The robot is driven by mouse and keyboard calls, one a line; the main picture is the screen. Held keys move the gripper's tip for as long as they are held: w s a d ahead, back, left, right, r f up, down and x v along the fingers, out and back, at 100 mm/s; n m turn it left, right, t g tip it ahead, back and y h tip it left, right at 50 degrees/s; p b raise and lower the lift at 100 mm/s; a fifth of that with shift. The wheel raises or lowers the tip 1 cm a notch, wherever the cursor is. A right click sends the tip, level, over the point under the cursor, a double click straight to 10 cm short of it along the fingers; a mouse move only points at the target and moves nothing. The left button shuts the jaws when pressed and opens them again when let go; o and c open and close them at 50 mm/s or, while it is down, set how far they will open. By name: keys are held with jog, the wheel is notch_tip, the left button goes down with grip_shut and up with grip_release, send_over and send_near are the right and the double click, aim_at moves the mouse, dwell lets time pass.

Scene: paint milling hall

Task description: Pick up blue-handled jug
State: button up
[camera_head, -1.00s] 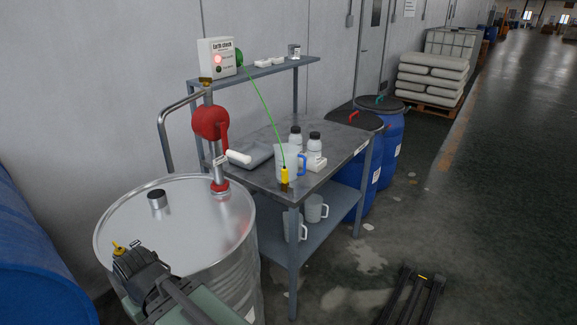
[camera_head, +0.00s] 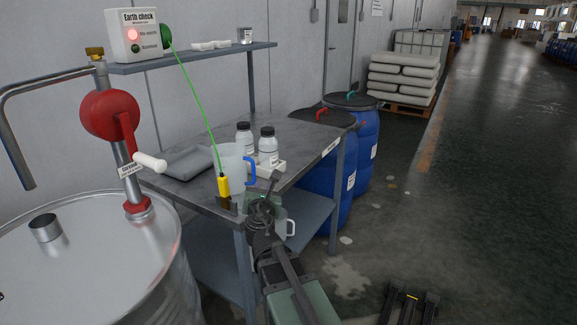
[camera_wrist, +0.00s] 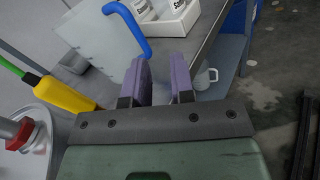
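The blue-handled jug (camera_head: 231,163) is a translucent white jug standing on the grey bench top, with its blue handle (camera_head: 251,171) on the right. In the wrist view the jug body (camera_wrist: 92,38) is at upper left and the blue handle (camera_wrist: 131,28) lies just beyond my fingertips. My gripper (camera_wrist: 160,62) is open and empty, its two purple fingers apart, with the handle close ahead of the left finger. In the head view my gripper (camera_head: 268,188) is in front of the bench, right of the jug. A yellow clamp (camera_head: 223,186) on a green cable hangs at the jug's near side.
Two white bottles (camera_head: 268,148) stand in a tray behind the jug. A grey pan (camera_head: 188,164) lies to its left. A steel drum (camera_head: 98,235) with a red-wheeled pump (camera_head: 110,114) stands at left.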

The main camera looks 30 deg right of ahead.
aim_at(253, 172)
jog(key=w+n, duration=0.1)
jog(key=w, duration=0.2)
jog(key=w+d+n, duration=0.1)
jog(key=w, duration=0.2)
jog(key=w+d+n+y, duration=0.1)
jog(key=w, duration=0.3)
jog(key=shift+r+t, duration=0.25)
jog(key=shift+t, duration=0.15)
grip_shut()
